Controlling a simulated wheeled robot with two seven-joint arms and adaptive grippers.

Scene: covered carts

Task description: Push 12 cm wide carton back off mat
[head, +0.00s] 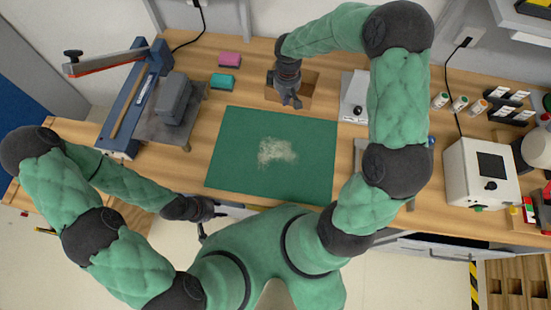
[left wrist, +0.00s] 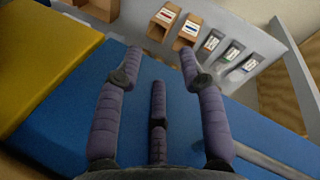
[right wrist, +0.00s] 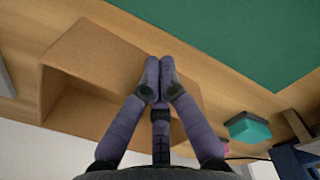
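The brown carton (head: 309,87) stands on the wooden table behind the green mat (head: 222,168). In the right wrist view the carton (right wrist: 95,58) looks open on one side, and a strip of bare wood shows between it and the mat (right wrist: 230,30). My right gripper (head: 293,101) is at the carton, its fingertips together and empty in the right wrist view (right wrist: 160,62). The fingers overlap the carton there; I cannot tell whether they touch it. My left gripper (head: 213,212) is open and empty near the table's front edge; its fingers also show in the left wrist view (left wrist: 160,52).
A whitish patch (head: 277,152) marks the mat. Pink (head: 229,59) and teal (head: 222,82) blocks lie behind left of it. A white box with a black knob (head: 354,97) is close right of the carton. A white device (head: 480,172) stands farther right.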

